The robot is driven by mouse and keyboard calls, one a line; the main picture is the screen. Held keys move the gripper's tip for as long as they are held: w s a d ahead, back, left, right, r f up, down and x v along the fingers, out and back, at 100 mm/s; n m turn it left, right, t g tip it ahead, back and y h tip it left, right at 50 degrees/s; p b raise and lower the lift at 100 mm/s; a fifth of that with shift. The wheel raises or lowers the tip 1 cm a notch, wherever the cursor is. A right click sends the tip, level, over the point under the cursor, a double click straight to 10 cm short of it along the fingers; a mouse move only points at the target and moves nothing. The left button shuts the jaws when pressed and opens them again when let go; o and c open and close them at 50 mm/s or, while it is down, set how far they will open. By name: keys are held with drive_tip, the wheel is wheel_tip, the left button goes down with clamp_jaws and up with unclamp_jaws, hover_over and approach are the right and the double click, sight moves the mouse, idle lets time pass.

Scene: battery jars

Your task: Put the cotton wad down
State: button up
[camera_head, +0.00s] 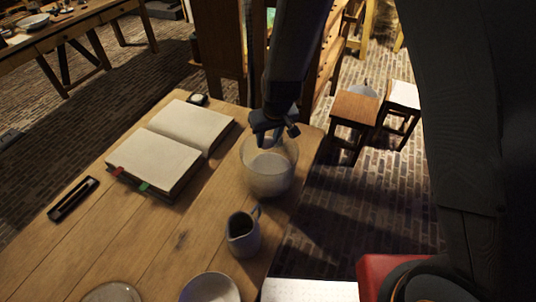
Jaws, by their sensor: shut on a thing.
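My gripper (271,137) points down at the mouth of a wide glass jar (267,181) near the table's right edge. Its fingers are close together at or just inside the jar's rim. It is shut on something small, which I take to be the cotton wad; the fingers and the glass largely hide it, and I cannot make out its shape. The jar holds something pale and cloudy in its lower part. I cannot tell whether the wad touches the jar or its contents.
On the wooden table (180,238) are an open book (155,158), a dark pitcher (243,236), a white bowl (210,288), a glass dish (112,292) and a narrow dark case (73,198). Bare wood lies between book and pitcher. Stools (354,108) stand on the brick floor at right.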

sight(268, 148)
drive_tip(key=shift+w+f, duration=0.2)
drive_tip(key=shift+f, duration=0.05)
wheel_tip(268, 148, down, 5)
drive_tip(key=b, duration=0.4)
drive_tip(key=shift+a+r, duration=0.1)
drive_tip(key=shift+r, duration=0.1)
drive_tip(key=shift+f+b, duration=2.4)
drive_tip(key=shift+b, duration=0.55)
drive_tip(key=shift+f, duration=0.2)
drive_tip(key=o, duration=1.1)
drive_tip(key=shift+o, duration=0.2)
